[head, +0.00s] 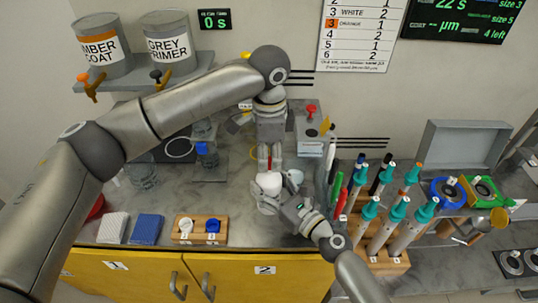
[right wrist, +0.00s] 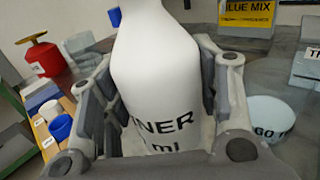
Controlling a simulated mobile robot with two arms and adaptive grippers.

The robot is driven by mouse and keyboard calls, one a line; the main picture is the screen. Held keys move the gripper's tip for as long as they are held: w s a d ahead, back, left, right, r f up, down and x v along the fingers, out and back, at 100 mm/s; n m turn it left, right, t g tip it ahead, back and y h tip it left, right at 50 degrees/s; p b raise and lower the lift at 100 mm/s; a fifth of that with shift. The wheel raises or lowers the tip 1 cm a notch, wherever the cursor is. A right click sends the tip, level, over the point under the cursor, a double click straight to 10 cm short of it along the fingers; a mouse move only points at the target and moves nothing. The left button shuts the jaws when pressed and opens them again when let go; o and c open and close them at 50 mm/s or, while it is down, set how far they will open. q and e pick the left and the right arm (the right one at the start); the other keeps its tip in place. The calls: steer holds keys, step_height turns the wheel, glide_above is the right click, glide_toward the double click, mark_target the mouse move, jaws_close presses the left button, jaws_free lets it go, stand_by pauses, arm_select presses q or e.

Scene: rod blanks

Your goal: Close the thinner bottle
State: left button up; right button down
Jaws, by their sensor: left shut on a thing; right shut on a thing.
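The white thinner bottle (head: 268,184) stands upright at the middle of the bench near its front edge. In the right wrist view the bottle (right wrist: 165,75) fills the middle, with part of its black lettering showing; its top is out of frame. My right gripper (head: 290,204) is shut around the bottle's body from the front right. My left gripper (head: 269,163) points down directly above the bottle, shut on a small red thing (head: 270,162). Whether this red thing touches the bottle's mouth I cannot tell.
A wooden holder (head: 199,238) with a white cap (head: 186,226) and a blue cap (head: 213,226) lies left. Blue (head: 146,229) and white (head: 114,227) blocks lie beside it. A rack with several teal-topped tubes (head: 382,262) stands close on the right.

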arm_select(q)
steer(key=m, duration=0.3)
steer(key=shift+m, duration=0.3)
steer(key=m, duration=0.4)
steer(key=shift+m, duration=0.4)
steer(key=m, duration=0.6)
steer(key=shift+m, duration=0.3)
steer(key=m, duration=0.4)
steer(key=shift+m, duration=0.4)
steer(key=m, duration=1)
steer(key=shift+f, duration=0.1)
steer(key=o, duration=0.7)
steer(key=shift+c, duration=0.2)
